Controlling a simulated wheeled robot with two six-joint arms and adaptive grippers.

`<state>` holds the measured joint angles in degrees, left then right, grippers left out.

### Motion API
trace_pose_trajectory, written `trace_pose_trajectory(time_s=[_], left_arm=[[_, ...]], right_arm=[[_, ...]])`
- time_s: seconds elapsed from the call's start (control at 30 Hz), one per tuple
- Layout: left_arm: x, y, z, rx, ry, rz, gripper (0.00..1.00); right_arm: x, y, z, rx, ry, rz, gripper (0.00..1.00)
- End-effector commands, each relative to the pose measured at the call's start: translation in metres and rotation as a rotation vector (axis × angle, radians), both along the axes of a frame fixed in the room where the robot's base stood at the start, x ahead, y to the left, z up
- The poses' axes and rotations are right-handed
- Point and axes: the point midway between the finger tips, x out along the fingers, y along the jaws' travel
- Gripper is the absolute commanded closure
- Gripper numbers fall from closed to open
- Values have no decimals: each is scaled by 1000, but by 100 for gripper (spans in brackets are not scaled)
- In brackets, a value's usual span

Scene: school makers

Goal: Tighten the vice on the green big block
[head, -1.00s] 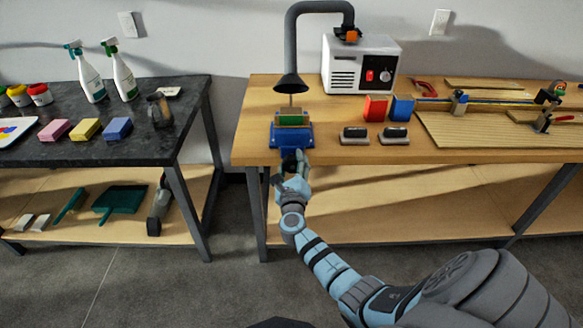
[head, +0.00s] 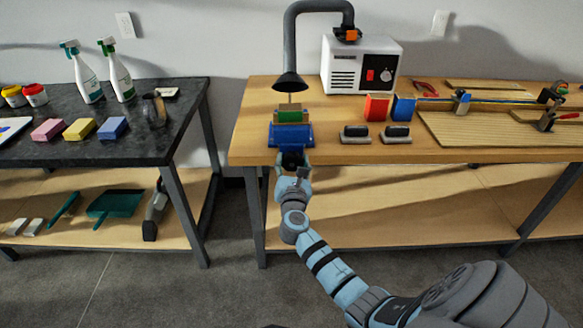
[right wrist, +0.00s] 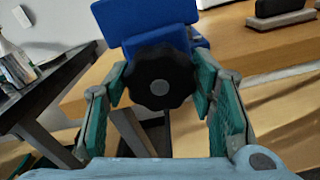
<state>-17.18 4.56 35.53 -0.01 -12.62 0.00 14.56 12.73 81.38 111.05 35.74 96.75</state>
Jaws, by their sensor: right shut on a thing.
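The blue vice (head: 306,134) stands at the front edge of the wooden workbench, under the grey extraction hose. The green big block (head: 290,116) sits in its jaws. The wrist view shows the vice's blue body (right wrist: 150,20) with a round black knob (right wrist: 160,80) on its front. My right gripper (head: 291,163) is at the vice's front, just off the bench edge. In the wrist view the right gripper's green-padded fingers (right wrist: 162,88) are shut on the knob, one on each side. The block is hidden in the wrist view. My left gripper is not in view.
Two black-topped grey blocks (head: 355,134) sit right of the vice. A red block (head: 377,106) and a blue block (head: 403,107) stand behind them. The hose nozzle (head: 291,82) hangs close above the vice. A dark table (head: 60,152) stands left, across a gap.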

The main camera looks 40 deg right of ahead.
Motion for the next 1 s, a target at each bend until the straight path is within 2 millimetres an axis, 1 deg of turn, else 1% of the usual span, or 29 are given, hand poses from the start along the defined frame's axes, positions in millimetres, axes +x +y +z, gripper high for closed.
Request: trace_pose_trajectory(time_s=[0.03,0.3,0.5,0.7,1.0], left_arm=[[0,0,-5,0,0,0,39],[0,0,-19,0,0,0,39],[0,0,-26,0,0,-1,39],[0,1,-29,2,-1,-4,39],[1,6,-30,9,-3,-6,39]], right_arm=[[-1,1,-6,36,-19,0,77],[-2,0,-6,218,-158,-3,77],[-2,-1,-6,313,-231,-6,78],[-2,-2,-5,368,-272,-7,78],[-3,-2,-4,389,-287,-8,78]])
